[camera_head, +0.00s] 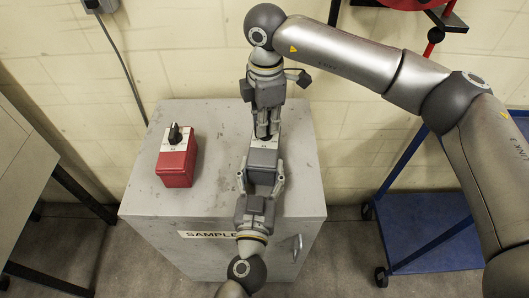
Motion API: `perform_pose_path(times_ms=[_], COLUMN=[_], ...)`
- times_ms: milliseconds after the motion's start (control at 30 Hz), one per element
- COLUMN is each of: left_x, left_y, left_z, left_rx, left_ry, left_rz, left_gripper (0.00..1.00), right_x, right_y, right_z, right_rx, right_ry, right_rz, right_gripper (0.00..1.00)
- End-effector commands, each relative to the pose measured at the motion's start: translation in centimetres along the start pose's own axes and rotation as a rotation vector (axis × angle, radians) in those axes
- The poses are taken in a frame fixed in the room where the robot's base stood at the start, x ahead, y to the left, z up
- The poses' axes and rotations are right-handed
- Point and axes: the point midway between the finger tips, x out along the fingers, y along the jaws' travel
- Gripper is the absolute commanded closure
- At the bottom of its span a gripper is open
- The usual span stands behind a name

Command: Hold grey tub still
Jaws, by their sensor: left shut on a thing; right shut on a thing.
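The grey tub (263,159), a small box with a light top plate, stands on the cabinet top. My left gripper (261,173) comes in from the front and is shut on the tub, one finger on each side. My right gripper (264,134) comes in from behind and above. It is shut over the tub's top plate, on what seems to be a knob; its fingers hide that part.
A red tub (176,168) with a white top and a black knob (174,132) stands to the left on the same grey cabinet (223,125). A bench (22,165) is at far left. A blue cart (430,230) is at right. The wall is close behind.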

Motion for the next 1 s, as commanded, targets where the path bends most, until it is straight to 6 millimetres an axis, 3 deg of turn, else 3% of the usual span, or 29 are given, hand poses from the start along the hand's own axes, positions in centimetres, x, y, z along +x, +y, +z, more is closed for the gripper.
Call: perform_pose_path(times_ms=[133, 533, 1000], left_x=[0.0, 0.0, 0.0], left_y=[0.0, 0.0, 0.0], left_z=[0.1, 0.1, 0.1], left_rx=[0.000, 0.000, 0.000], left_ry=[-0.002, -0.002, -0.001], left_rz=[0.000, 0.001, 0.001], left_gripper=[0.73, 0.73, 0.73], right_x=[-0.1, -0.4, -4.0], right_y=[0.0, 0.0, 0.1], right_z=[0.0, 0.0, 0.0], right_rx=[0.000, -0.001, -0.001], right_ry=[0.001, 0.000, 0.000], right_rz=[0.002, 0.001, 0.003], right_gripper=[0.73, 0.73, 0.73])
